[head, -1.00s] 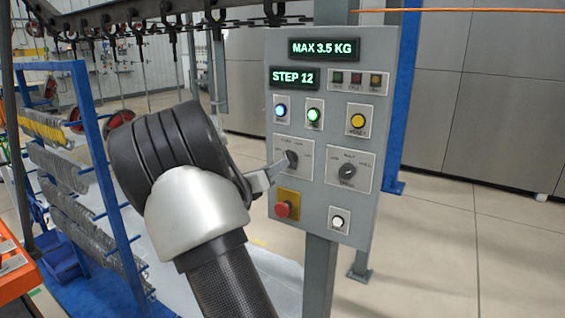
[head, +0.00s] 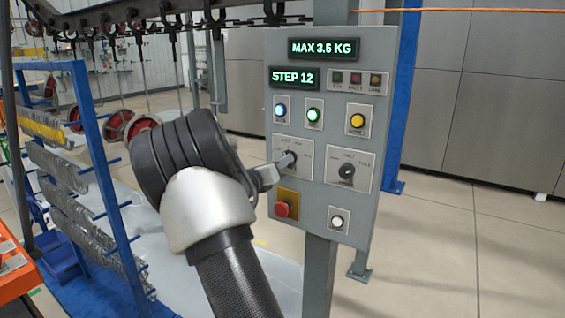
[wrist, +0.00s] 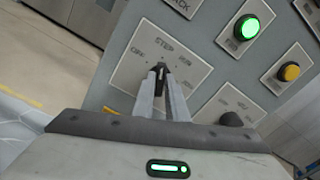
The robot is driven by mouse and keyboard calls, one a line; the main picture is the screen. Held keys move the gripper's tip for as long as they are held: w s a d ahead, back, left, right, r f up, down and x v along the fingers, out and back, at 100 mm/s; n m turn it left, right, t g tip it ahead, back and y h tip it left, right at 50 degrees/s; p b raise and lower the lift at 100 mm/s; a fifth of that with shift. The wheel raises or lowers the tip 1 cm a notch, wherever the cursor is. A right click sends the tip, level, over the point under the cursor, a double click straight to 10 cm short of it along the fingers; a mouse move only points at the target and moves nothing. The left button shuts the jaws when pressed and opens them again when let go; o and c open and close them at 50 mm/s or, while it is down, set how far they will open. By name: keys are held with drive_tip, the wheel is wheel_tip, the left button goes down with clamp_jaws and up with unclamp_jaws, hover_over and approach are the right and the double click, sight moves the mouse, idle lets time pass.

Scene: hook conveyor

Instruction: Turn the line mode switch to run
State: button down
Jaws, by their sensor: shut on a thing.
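The line mode switch is a dark rotary knob (head: 290,158) on a light plate at the left of the grey control panel. In the wrist view the knob (wrist: 159,72) sits between my fingertips, below the word STEP on its plate (wrist: 150,45). My gripper (head: 280,166) is shut on the knob; its fingers (wrist: 161,85) press it from both sides. Some small labels on the plate are blurred. The upper display (head: 323,48) reads MAX 3.5 KG and the lower one (head: 294,78) reads STEP 12.
A second rotary knob (head: 347,170) is close to the right. A red emergency button (head: 282,209) sits just below my fingers, and a white button (head: 337,221) lower right. Lit blue (head: 281,109) and green (head: 313,114) buttons and a yellow one (head: 357,120) are above. A blue rack (head: 95,150) stands left.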

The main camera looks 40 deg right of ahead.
drive_tip(key=shift+f+m+b, duration=0.15)
drive_tip(key=shift+m+b, duration=0.15)
drive_tip(key=shift+b, duration=0.2)
drive_tip(key=m+b, duration=0.9)
drive_tip(key=b, duration=0.3)
drive_tip(key=shift+s, duration=0.15)
drive_tip(key=shift+m, duration=0.3)
drive_tip(key=c, duration=1.8)
unclamp_jaws()
drive_tip(key=shift+o, duration=0.2)
